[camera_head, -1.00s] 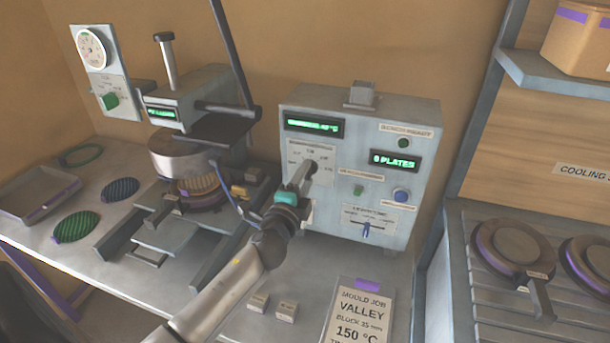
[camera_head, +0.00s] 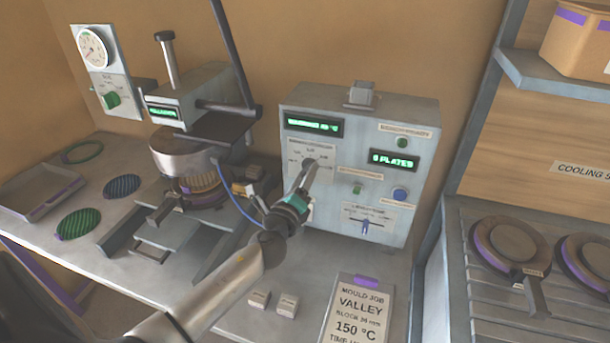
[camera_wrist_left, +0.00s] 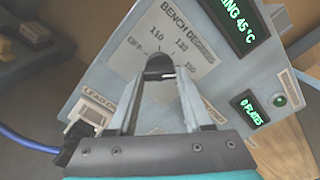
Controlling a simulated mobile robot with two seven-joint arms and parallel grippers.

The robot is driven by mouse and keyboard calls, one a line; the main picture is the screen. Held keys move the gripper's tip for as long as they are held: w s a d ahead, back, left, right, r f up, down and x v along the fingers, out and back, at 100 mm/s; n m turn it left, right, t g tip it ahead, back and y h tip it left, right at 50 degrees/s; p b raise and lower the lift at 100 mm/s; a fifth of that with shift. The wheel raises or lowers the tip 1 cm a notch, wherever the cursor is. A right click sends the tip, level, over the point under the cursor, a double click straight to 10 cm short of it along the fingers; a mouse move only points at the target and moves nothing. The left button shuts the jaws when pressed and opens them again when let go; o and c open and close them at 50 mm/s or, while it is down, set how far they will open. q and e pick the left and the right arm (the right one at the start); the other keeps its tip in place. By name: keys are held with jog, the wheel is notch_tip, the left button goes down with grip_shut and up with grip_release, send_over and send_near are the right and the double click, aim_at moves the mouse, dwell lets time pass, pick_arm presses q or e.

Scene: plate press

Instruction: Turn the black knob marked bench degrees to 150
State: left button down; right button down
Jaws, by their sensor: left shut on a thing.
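The grey control box (camera_head: 345,103) stands at the back of the bench. Its white dial plate (camera_wrist_left: 148,44) is marked BENCH DEGREES, with OFF, 110, 130 and 150 around it in the left wrist view. My left gripper (camera_wrist_left: 160,70) has its two fingers on either side of the black knob (camera_wrist_left: 159,65) and is shut on it. In the head view my left gripper (camera_head: 308,170) reaches the dial plate from below and hides the knob. I cannot tell exactly which mark the knob points to. My right gripper is not in view.
The box's upper display (camera_wrist_left: 228,20) ends in 45 °C; another display (camera_head: 394,160) reads 0 PLATES. A job card (camera_head: 357,312) showing 150 °C lies in front. The press (camera_head: 190,155) stands left, with a blue cable (camera_head: 238,205) near my arm.

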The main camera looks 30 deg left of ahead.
pick_arm(q)
jog(key=shift+m, duration=0.5)
jog(key=shift+c, duration=1.6)
grip_release()
jog(key=b+v, duration=0.1)
jog(key=v, duration=1.4)
jog(key=shift+s+b, duration=0.2)
jog(key=shift+b, duration=0.15)
jog(key=shift+a, duration=0.1)
